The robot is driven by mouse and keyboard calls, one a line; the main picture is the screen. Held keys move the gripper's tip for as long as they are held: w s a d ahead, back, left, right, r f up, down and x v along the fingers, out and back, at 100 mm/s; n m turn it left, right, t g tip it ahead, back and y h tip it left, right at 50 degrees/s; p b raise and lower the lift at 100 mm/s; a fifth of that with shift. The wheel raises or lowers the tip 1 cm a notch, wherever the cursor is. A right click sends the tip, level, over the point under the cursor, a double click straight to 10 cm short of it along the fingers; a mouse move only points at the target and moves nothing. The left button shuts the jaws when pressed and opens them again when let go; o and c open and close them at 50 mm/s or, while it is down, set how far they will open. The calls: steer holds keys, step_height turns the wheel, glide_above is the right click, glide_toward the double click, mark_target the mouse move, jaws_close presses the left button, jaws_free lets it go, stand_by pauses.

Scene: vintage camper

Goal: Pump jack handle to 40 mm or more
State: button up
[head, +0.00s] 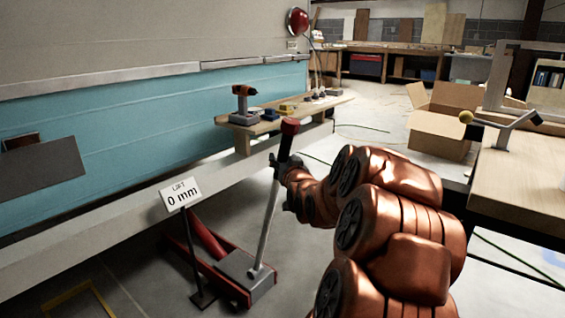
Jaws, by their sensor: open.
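The red floor jack (240,272) stands on the floor beside the camper's lower edge. Its grey handle (268,222) rises steeply, leaning slightly right, with a black grip and red knob at the top. A white sign (180,194) on a dark stand reads "LIFT 0 mm".
The teal and cream camper side (120,150) fills the left. A low wooden shelf (265,132) behind the handle holds a drill and small items. A workbench (520,170) stands at the right, with an open cardboard box (440,135) behind it.

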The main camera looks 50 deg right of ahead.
steer(key=shift+x, duration=0.85)
jaws_close()
